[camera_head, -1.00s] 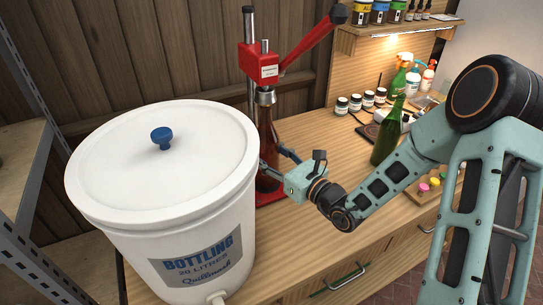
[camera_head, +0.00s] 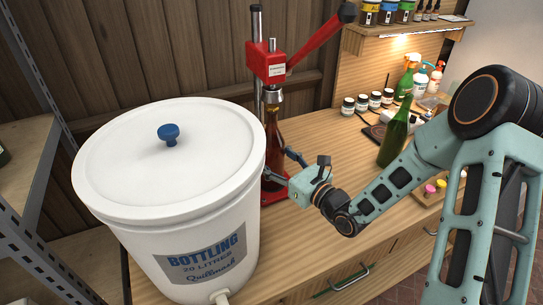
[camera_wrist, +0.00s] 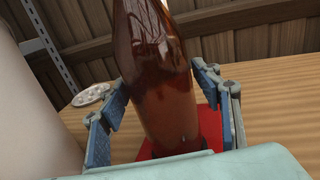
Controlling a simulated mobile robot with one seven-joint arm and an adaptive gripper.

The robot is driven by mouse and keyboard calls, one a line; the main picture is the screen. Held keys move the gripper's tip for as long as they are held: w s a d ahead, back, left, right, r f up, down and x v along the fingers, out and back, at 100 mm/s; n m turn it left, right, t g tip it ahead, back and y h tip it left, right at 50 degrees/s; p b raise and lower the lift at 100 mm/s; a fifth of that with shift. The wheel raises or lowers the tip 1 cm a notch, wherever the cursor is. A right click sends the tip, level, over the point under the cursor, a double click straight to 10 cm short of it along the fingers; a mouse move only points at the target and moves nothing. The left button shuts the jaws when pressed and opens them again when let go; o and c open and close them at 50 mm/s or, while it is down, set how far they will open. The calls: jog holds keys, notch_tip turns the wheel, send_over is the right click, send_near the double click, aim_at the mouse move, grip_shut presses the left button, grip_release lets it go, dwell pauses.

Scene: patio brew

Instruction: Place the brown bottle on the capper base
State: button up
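The brown bottle (camera_head: 274,143) stands upright under the red capper (camera_head: 268,65), its neck below the capper head. In the wrist view the brown bottle (camera_wrist: 158,85) rises from the red capper base (camera_wrist: 211,141); its lower end is partly hidden by my gripper. The capper base (camera_head: 270,200) shows only in part beside the bucket in the head view. My gripper (camera_head: 277,162) is open, one finger on each side of the bottle. In the wrist view my gripper (camera_wrist: 160,82) shows a clear gap on the right; contact at left is hard to tell.
A large white bottling bucket (camera_head: 140,200) with a lid stands close on the left. A green bottle (camera_head: 395,135) stands on the wooden bench (camera_head: 335,155) to the right. Small jars and spray bottles are behind it. The capper's red lever (camera_head: 318,40) points up right.

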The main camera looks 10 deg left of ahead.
jog(key=shift+o, duration=0.3)
jog(key=shift+r, duration=0.15)
jog(key=shift+s+d, duration=0.1)
jog(key=shift+d, duration=0.05)
jog(key=v, duration=1.1)
jog(key=shift+s+d, duration=0.2)
jog(key=shift+s, duration=0.05)
